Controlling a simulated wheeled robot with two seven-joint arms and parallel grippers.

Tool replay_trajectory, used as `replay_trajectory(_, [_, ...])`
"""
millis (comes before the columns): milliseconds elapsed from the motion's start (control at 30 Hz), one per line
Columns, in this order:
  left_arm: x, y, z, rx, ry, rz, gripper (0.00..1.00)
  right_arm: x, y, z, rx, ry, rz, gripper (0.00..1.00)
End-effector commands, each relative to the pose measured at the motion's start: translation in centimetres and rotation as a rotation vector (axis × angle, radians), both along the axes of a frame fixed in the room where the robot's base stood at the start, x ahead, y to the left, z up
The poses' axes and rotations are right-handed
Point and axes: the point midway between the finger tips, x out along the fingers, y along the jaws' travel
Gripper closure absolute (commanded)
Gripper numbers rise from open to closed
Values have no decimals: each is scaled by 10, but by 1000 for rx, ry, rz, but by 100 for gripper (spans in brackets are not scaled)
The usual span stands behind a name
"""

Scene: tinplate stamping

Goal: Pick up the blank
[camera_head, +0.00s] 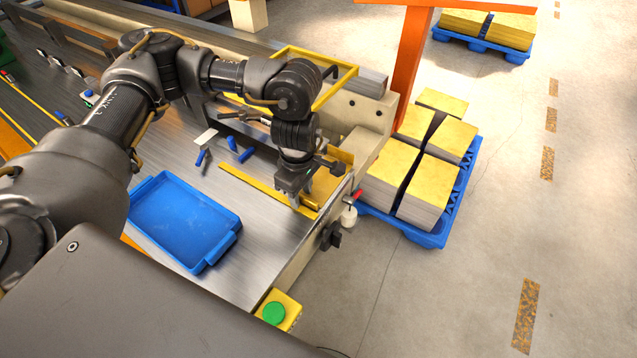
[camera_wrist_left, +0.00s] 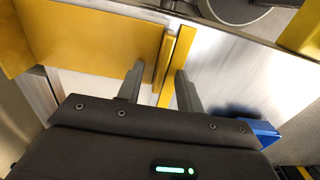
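The blank appears to be the flat golden-yellow sheet (camera_head: 328,186) at the right end of the metal bench, partly hidden behind my left gripper in the head view. In the left wrist view a broad yellow sheet (camera_wrist_left: 90,40) fills the upper left. My left gripper (camera_head: 294,199) points down at the sheet's near side. In the wrist view its two fingers (camera_wrist_left: 160,88) are apart, one over the sheet's edge and the other beside a narrow yellow bar (camera_wrist_left: 178,62). I cannot tell whether either finger touches the sheet. My right gripper is not in view.
An empty blue tray (camera_head: 180,222) lies on the bench left of the gripper. Yellow guide strips (camera_head: 250,182) and small blue-handled parts (camera_head: 245,155) are nearby. A green button (camera_head: 273,312) sits at the front corner. Pallets of stacked yellow sheets (camera_head: 447,138) stand on the floor to the right.

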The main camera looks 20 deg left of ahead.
Motion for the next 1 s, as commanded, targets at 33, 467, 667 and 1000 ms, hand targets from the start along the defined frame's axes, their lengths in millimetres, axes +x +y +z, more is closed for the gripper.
replay_trajectory(33, [0,0,0,0,-1,0,64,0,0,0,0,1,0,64])
replay_trajectory(467, [0,0,0,0,-1,0,100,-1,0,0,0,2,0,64])
replay_trajectory(667, [0,0,0,0,-1,0,100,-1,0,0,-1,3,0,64])
replay_trajectory(1000, [2,-1,18,-1,-5,0,100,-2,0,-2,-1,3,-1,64])
